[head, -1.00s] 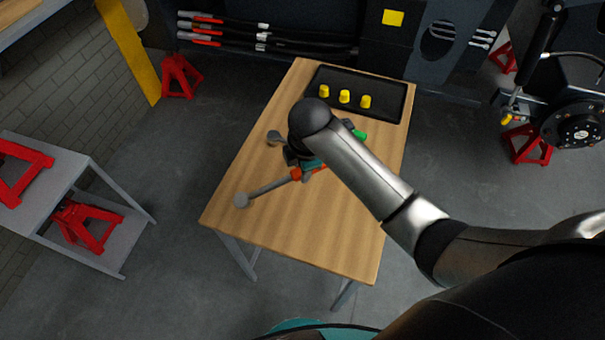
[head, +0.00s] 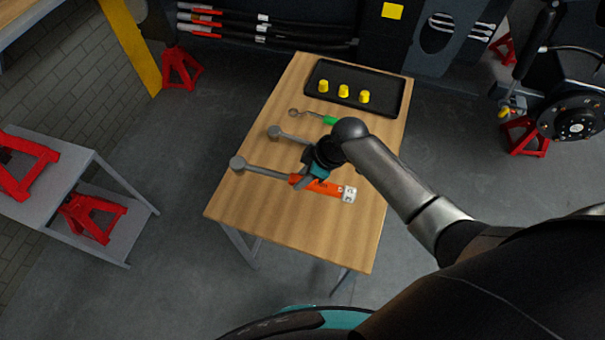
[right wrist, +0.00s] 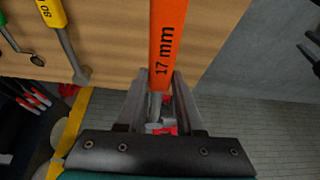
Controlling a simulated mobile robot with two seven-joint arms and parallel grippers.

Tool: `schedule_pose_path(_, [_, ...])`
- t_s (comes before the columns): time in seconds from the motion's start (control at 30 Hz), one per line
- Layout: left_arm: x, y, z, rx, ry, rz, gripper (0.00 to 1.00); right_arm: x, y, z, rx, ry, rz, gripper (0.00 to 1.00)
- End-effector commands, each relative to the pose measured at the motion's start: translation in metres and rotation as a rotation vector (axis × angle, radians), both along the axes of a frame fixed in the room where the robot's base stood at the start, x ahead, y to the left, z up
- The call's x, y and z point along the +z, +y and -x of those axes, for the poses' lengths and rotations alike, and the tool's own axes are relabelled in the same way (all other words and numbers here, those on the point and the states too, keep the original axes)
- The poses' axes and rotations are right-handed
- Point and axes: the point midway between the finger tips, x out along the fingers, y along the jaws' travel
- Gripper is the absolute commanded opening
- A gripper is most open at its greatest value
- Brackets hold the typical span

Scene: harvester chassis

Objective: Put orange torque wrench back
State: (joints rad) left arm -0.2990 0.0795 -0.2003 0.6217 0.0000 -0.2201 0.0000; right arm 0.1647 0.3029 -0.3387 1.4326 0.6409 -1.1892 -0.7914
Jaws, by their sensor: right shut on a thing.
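The orange torque wrench (head: 328,187) has a grey shaft and round head pointing left and a white end on the right. It shows over the wooden table (head: 290,228) in the head view; I cannot tell whether it touches the top. My right gripper (head: 304,180) is shut on it near where the shaft meets the handle. In the right wrist view the wrench's orange handle (right wrist: 167,40), marked "17 mm", runs up from between the fingers of my right gripper (right wrist: 160,82). My left gripper is not in view.
Beyond it lie a second wrench with a grey head (head: 275,132) and a green-handled wrench (head: 329,119), both partly hidden by my arm. The second one's yellow handle (right wrist: 52,12) shows in the wrist view. A black tray (head: 388,92) with yellow caps stands behind. The table's near part is clear.

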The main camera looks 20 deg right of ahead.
Motion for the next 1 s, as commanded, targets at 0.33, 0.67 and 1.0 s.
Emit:
schedule_pose_path(0.33, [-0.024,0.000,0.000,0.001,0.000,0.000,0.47,-0.031,0.000,-0.001,0.000,-0.004,-0.001,0.00])
schedule_pose_path(0.67, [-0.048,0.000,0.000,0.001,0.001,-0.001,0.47,-0.061,0.000,-0.001,0.001,-0.004,0.000,0.00])
schedule_pose_path(1.0, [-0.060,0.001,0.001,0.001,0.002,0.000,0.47,-0.077,0.000,-0.002,0.001,-0.005,-0.001,0.00])
